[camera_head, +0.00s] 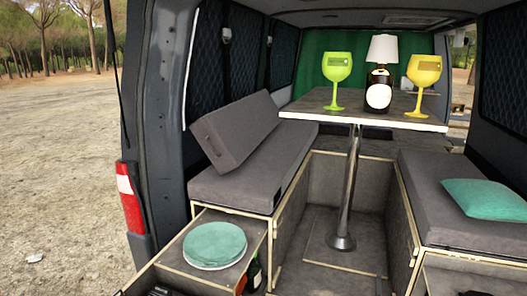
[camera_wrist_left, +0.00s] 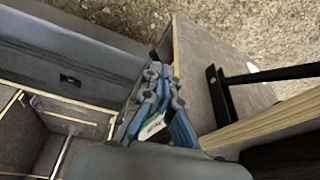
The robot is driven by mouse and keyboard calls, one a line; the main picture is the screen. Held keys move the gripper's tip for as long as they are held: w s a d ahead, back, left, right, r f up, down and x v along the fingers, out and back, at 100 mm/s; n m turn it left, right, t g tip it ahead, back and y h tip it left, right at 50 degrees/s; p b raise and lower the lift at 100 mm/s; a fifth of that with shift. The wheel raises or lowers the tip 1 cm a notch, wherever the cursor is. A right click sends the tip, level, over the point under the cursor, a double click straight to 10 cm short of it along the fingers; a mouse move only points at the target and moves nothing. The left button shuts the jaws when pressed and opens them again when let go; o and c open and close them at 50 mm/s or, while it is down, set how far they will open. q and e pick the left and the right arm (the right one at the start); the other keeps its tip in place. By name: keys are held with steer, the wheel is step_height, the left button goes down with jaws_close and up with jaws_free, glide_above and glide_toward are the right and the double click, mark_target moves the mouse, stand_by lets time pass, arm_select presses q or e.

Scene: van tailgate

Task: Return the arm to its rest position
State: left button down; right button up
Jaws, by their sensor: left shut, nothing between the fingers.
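My left gripper (camera_wrist_left: 160,75) shows in the left wrist view, with its blue and grey fingers closed together and nothing between them. It is over the van's rear edge, beside a wood-edged panel (camera_wrist_left: 205,75). A black bar bracket stands to its right. In the head view neither gripper is clearly visible. My right gripper is in neither view.
A pull-out drawer (camera_head: 195,282) holds teal plates (camera_head: 214,244), with a dark bottle (camera_head: 253,274) beside it. The table (camera_head: 300,104) carries a green goblet (camera_head: 336,75), a lamp (camera_head: 382,52), a labelled bottle (camera_head: 378,95) and a yellow goblet (camera_head: 421,76). Open ground lies left.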

arm_select(q)
steer(key=s+f+g+b, duration=0.1)
steer(key=s+f+b, duration=0.1)
steer(key=f, duration=1)
steer(key=s+f+b, duration=0.2)
steer(key=f, duration=1.1)
steer(key=s+a+f+g+b, duration=0.1)
steer(key=s+a+f+b, duration=0.2)
steer(key=s+f, duration=1.3)
steer(key=shift+f, duration=0.9)
steer(key=c, duration=2)
jaws_free()
steer(key=shift+a, duration=0.1)
steer(key=shift+c, duration=0.2)
